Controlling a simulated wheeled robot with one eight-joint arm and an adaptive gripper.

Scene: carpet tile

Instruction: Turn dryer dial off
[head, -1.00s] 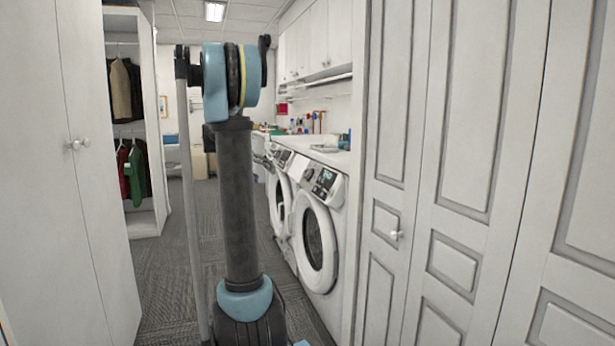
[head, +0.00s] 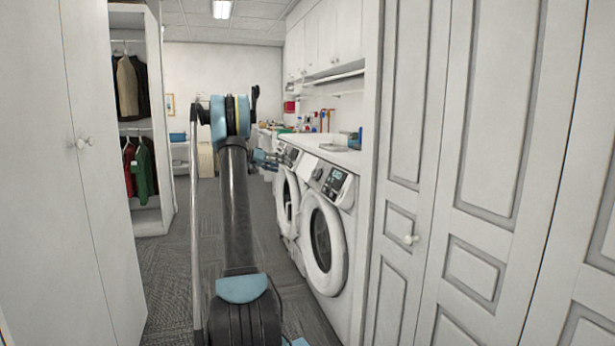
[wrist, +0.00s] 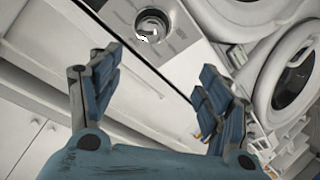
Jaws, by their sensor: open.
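Two white front-loading machines stand side by side on the right in the head view, a near one (head: 330,245) and a far one (head: 287,200); I cannot tell which is the dryer. The near one has a round dial (head: 317,174) and dark display. In the wrist view a round silver dial (wrist: 151,25) sits on a grey panel (wrist: 185,32), beyond my gripper's fingertips. My gripper (wrist: 160,82) is open, its blue-grey fingers apart and empty, not touching the dial. In the head view its end shows small, beside the far machine's front.
White panelled doors (head: 460,150) close off the right side. A white cabinet (head: 60,200) and an open wardrobe (head: 152,205) with hanging clothes stand left. Grey carpet (head: 170,275) is clear between. Bottles and boxes sit above the machines.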

